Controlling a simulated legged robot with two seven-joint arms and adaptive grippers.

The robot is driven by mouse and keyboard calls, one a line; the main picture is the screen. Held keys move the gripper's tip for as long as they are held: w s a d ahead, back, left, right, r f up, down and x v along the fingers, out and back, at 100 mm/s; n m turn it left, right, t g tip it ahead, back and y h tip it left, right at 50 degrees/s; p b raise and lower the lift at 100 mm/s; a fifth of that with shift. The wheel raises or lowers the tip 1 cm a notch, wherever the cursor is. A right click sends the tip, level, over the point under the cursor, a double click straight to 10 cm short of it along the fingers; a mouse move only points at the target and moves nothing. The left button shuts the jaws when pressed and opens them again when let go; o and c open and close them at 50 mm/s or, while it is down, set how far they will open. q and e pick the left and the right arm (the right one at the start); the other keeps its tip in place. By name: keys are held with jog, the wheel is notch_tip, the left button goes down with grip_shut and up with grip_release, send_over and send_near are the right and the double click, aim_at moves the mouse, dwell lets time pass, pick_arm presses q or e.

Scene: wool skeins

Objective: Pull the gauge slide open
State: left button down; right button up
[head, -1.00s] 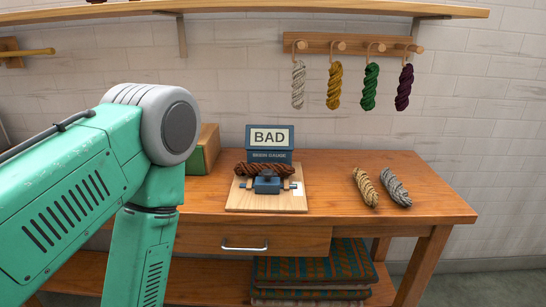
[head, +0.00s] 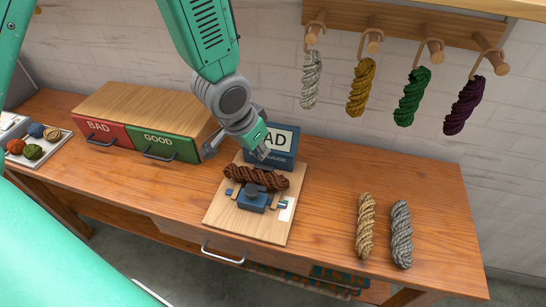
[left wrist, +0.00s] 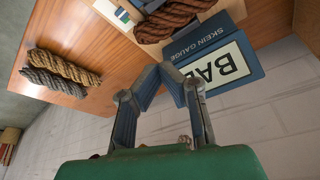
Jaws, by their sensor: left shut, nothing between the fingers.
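The skein gauge is a pale wooden board (head: 228,218) on the workbench, with a blue sign (head: 285,160) behind it reading "BAD", partly covered by my left arm. A dark brown twisted skein (head: 238,175) lies across the gauge. In front of it sits the dark blue slide block (head: 252,201) with a round knob, close to the skein. My left gripper (head: 264,153) is above the back of the gauge, in front of the sign, apart from the slide. In the left wrist view its fingers (left wrist: 165,73) come together, empty, by the sign (left wrist: 215,65). My right gripper is not in view.
A red BAD drawer (head: 100,133) and a green GOOD drawer (head: 163,147) stand left, beside a tray of yarn balls (head: 33,152). Tan (head: 365,225) and grey (head: 401,233) skeins lie right. Several skeins hang on wall pegs. The bench between gauge and loose skeins is clear.

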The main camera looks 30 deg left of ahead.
aim_at(264, 182)
pick_arm(q)
jog(key=shift+s, duration=0.15)
jog(key=x, duration=0.9)
jog(key=shift+f, duration=0.3)
jog(key=shift+s+a+f, duration=0.15)
jog(key=shift+s+f, duration=0.05)
jog(key=shift+s, duration=0.4)
jog(key=shift+s+a+f, duration=0.15)
jog(key=shift+s+a, duration=0.05)
jog(key=shift+s, duration=0.4)
jog(key=shift+s+a, duration=0.1)
jog(key=shift+s, duration=0.4)
jog(key=shift+f, duration=0.15)
jog(key=shift+w, duration=0.1)
